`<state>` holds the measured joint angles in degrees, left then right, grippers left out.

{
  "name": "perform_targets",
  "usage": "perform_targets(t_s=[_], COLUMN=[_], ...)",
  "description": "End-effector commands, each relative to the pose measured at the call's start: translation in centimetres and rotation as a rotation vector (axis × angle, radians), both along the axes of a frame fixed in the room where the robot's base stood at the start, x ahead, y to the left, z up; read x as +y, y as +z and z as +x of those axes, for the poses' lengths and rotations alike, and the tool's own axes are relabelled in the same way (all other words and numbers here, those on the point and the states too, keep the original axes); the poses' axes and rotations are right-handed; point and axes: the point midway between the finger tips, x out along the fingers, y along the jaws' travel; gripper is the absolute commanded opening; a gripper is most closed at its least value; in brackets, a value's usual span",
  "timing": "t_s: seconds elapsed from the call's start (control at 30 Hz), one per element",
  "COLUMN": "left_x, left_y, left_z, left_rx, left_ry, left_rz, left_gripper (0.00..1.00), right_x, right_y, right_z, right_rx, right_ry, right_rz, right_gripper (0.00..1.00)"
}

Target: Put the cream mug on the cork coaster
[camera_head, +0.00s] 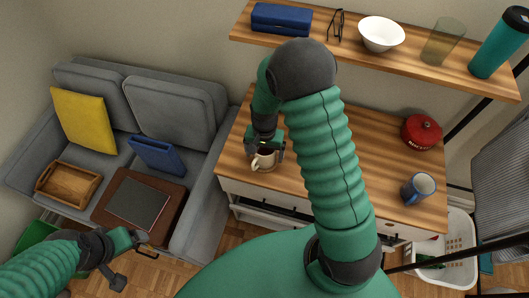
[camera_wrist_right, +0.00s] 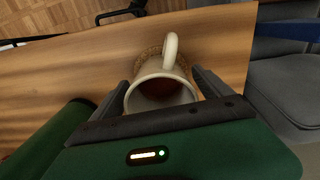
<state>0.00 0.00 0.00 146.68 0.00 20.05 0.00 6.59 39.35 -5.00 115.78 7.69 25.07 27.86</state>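The cream mug (camera_head: 264,161) is at the left end of the wooden desktop, upright, below my right gripper (camera_head: 265,146). In the right wrist view the cream mug (camera_wrist_right: 163,92) is between the two fingers of my right gripper (camera_wrist_right: 160,77), which lie close against its sides. Its handle points away from the gripper. The cork coaster (camera_wrist_right: 149,53) shows as a brown rim behind the mug, mostly hidden by it. I cannot tell if the mug touches the coaster. My left gripper (camera_head: 129,260) is at the lower left, empty, with its fingers apart.
A shelf above holds a blue case (camera_head: 281,18), glasses, a white bowl (camera_head: 381,34), a clear glass and a teal tumbler (camera_head: 499,43). A grey sofa stands left.

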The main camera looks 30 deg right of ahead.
Motion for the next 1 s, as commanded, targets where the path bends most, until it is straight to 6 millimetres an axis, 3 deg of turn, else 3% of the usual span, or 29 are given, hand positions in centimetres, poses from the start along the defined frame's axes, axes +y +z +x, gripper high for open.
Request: perform_targets(t_s=[0.27,0.37,0.6,0.8,0.87,1.0], left_x=[0.0,0.0,0.0,0.0,0.0,0.0], left_y=[0.1,0.3,0.7,0.8,0.9,0.8], left_z=[0.0,0.0,0.0,0.0,0.0,0.0], left_rx=[0.0,0.0,0.0,0.0,0.0,0.0], left_ry=[0.0,0.0,0.0,0.0,0.0,0.0], left_rz=[0.0,0.0,0.0,0.0,0.0,0.0], left_gripper=[0.84,0.84,0.84,0.84,0.84,0.84], right_x=[0.0,0.0,0.0,0.0,0.4,3.8], right_y=[0.7,2.6,8.8,11.8,12.2,13.2], right_z=[0.1,0.1,0.1,0.1,-0.3,-4.0], right_rx=[-0.001,-0.004,-0.006,-0.002,-0.011,-0.101], right_ry=[0.001,0.001,0.0,0.002,0.035,0.347], right_rz=[0.0,-0.001,-0.001,-0.001,-0.001,-0.021], right_gripper=[0.89,0.89,0.89,0.89,0.89,0.89])
